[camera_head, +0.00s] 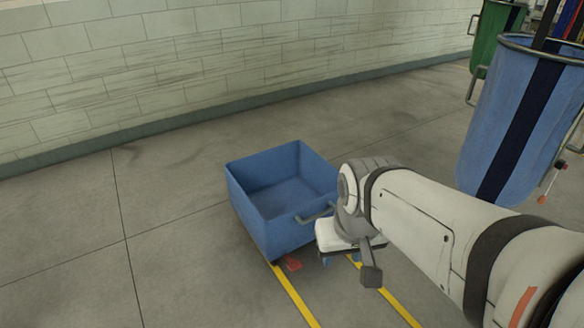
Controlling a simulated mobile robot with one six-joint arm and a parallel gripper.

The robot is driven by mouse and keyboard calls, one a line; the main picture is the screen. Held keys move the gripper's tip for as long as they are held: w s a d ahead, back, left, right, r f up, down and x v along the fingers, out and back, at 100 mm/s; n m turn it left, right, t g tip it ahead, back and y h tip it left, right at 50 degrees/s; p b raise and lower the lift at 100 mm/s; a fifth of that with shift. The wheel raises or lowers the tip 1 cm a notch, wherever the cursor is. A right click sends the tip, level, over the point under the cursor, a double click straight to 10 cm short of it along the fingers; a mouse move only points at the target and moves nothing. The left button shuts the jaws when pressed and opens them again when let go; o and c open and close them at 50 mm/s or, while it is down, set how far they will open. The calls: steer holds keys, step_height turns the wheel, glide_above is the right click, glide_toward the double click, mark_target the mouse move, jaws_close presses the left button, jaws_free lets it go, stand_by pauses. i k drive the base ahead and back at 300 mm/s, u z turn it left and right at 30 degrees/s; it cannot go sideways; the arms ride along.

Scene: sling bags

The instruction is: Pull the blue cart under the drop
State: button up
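The blue cart (262,228) is an open-topped, empty box standing on the floor in the middle of the view. A grey bar handle (314,216) sticks out from its right side, partly hidden by my arm. A small red part (292,264) shows low beside the cart's near corner. My gripper (341,261) is just right of the cart, below the wrist. Its two small blue tips stand apart, and I see nothing between them. A blue sling bag (515,125) with a dark stripe hangs from a ring at the right. I cannot tell which spot is the drop.
A green bag (495,35) hangs at the upper right. A block wall (200,60) runs along the back. The floor left of the cart is clear.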

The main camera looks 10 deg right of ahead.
mark_target(279, 193)
steer(key=u, duration=0.05)
steer(key=i, duration=1)
steer(key=u, duration=0.05)
